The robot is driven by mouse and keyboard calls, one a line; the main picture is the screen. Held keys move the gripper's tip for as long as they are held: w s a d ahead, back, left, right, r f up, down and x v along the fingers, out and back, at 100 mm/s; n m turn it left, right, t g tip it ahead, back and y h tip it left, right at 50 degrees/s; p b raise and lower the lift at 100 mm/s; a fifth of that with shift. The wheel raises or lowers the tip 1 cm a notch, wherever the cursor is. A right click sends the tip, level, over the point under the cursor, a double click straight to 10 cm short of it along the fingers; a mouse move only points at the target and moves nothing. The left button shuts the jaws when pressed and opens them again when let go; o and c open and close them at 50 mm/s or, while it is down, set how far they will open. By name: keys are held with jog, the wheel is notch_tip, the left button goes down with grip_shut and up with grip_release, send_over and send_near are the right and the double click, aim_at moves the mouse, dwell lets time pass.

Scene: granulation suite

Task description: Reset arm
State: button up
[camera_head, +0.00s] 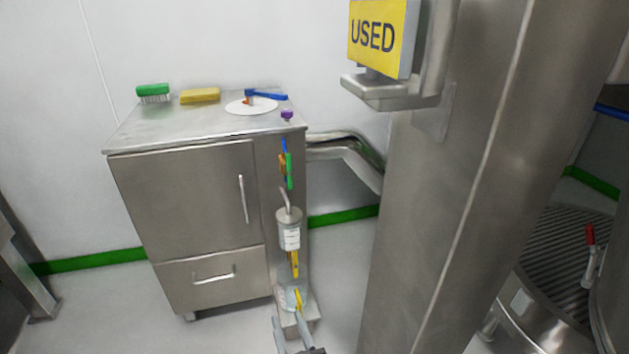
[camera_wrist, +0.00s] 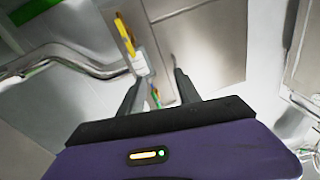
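My gripper (camera_head: 289,319) shows at the bottom of the head view, in front of the steel cabinet's right side. In the wrist view my gripper (camera_wrist: 159,78) has its two dark fingers spread apart, with nothing held between them. Beyond the fingers are the cabinet side and small items on it, not touching the fingers as far as I can tell.
A steel cabinet (camera_head: 190,200) holds a green brush (camera_head: 153,92), a yellow sponge (camera_head: 200,95) and a white disc (camera_head: 243,107). A labelled canister (camera_head: 289,230) is at its right side. A steel column (camera_head: 440,200) with a USED sign (camera_head: 376,37) stands close on the right.

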jog(key=s+d+r, duration=0.2)
jog(key=s+d, duration=0.6)
jog(key=s, duration=0.1)
jog(key=s+d+r, duration=0.3)
jog(key=s+d, duration=0.5)
jog(key=s, duration=0.1)
jog(key=s+d+r+m+g+h, duration=0.1)
jog(key=s+d+r+h, duration=0.3)
jog(key=s, duration=0.8)
jog(key=s+d+r+m+g+h, duration=0.15)
jog(key=s+d+r, duration=0.45)
jog(key=s, duration=0.6)
notch_tip(320, 180, up, 29)
jog(key=p, duration=2.9)
jog(key=shift+f+h, duration=0.2)
jog(key=shift+h, duration=0.15)
jog(key=shift+w+g, duration=0.1)
jog(key=shift+g, duration=0.15)
